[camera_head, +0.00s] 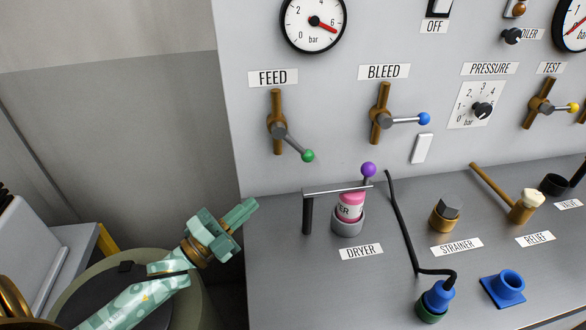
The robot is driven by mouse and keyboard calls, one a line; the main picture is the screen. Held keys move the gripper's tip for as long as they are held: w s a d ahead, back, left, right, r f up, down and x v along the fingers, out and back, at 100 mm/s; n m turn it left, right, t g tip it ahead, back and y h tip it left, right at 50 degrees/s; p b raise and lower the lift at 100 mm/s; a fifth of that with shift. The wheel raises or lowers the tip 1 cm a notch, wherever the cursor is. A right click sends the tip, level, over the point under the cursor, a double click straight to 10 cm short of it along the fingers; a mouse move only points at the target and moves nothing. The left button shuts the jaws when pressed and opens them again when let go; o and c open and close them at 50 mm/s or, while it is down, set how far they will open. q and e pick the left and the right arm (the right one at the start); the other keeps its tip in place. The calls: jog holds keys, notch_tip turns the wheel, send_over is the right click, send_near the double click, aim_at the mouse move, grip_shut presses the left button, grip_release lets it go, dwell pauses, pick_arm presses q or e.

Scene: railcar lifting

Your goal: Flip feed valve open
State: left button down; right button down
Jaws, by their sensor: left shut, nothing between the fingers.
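The feed valve (276,128) is a brass body on the grey panel under the FEED label (273,78). Its lever, with a green knob (308,156), points down and to the right. My left gripper (250,207) is at the lower left, shut and empty, below and to the left of the green knob and clear of it. My right gripper is not in view.
The bleed valve (380,120) with a blue knob is to the right of the feed valve. A pressure gauge (313,24) is above. The dryer (348,215) with its bracket and purple knob stands on the bench below. The panel between my left gripper and the green knob looks clear.

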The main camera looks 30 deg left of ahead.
aim_at(306, 161)
pick_arm(q)
jog(key=x, duration=1.3)
jog(key=shift+b, duration=0.3)
jog(key=shift+d+r, duration=0.1)
jog(key=shift+d, duration=0.05)
jog(key=shift+w+d+r+n+t+b, duration=0.4)
jog(key=shift+w+d+n+t+b, duration=0.15)
jog(key=shift+d+t+b, duration=0.2)
jog(key=shift+w+d+r, duration=0.1)
jog(key=shift+w, duration=0.05)
